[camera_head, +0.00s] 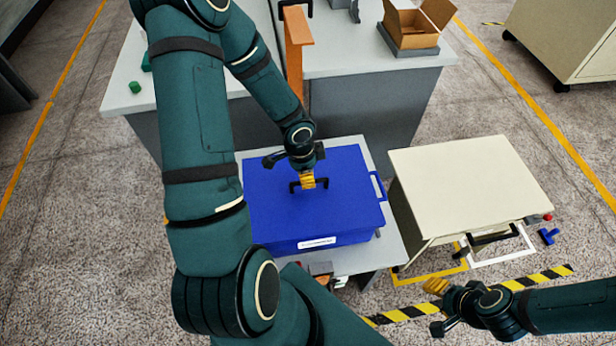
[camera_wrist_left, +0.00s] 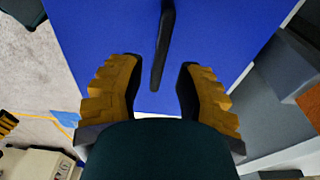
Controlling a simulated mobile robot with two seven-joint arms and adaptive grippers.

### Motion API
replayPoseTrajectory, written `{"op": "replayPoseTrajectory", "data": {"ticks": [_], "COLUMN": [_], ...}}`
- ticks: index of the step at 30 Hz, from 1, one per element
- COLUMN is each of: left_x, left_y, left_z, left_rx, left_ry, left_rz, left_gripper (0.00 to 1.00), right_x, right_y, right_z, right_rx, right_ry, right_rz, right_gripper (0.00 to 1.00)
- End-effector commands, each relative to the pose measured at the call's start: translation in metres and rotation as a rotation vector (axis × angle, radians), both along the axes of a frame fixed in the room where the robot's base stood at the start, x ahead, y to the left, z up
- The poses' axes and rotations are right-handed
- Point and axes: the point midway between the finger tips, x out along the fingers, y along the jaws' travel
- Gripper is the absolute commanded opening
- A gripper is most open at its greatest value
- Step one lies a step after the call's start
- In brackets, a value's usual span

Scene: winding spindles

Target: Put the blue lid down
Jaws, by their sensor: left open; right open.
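The blue lid (camera_head: 270,205) lies flat, apparently on top of a blue box (camera_head: 285,245) with a white label. It fills much of the left wrist view (camera_wrist_left: 100,30). A black handle (camera_wrist_left: 165,45) stands up from the lid's middle. My left gripper (camera_head: 308,181) is over this handle. In the left wrist view its two yellow fingers (camera_wrist_left: 162,90) are apart, with the handle's end between them, and neither finger visibly touches it. My right gripper (camera_head: 437,300) is open and empty at the lower right, away from the lid. The box's inside is hidden.
The box stands on a light grey table (camera_head: 391,250). A cream-topped cabinet (camera_head: 465,185) is close at its right. Behind are white counters (camera_head: 345,50) with an orange post (camera_head: 295,50) and an open cardboard box (camera_head: 412,28). Yellow-black tape (camera_head: 520,283) marks the floor.

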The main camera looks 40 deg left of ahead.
Motion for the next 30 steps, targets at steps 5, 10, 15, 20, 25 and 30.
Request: {"op": "replayPoseTrajectory", "data": {"ticks": [5, 10, 15, 20, 25, 30], "left_x": [-0.003, -0.005, -0.006, -0.004, 0.004, -0.002], "left_y": [0.003, 0.005, 0.005, -0.004, -0.085, -0.183], "left_z": [0.040, 0.060, 0.067, 0.064, 0.042, 0.015], "left_rx": [0.001, 0.001, -0.001, -0.021, -0.201, -0.367], "left_ry": [-0.002, -0.001, 0.001, -0.001, 0.000, 0.049], "left_rz": [0.002, 0.001, 0.000, 0.010, 0.158, 0.459], "left_gripper": [0.34, 0.34, 0.34, 0.34, 0.34, 0.34], "right_x": [0.006, 0.006, 0.006, 0.006, 0.006, 0.006], "right_y": [-0.001, -0.002, -0.002, -0.002, -0.002, -0.002], "right_z": [0.020, 0.029, 0.032, 0.031, 0.031, 0.031], "right_rx": [-0.002, -0.002, -0.001, -0.001, -0.001, -0.001], "right_ry": [-0.013, -0.015, -0.015, -0.015, -0.015, -0.015], "right_rz": [-0.009, -0.011, -0.011, -0.011, -0.011, -0.011], "right_gripper": [0.47, 0.47, 0.47, 0.47, 0.47, 0.47]}}
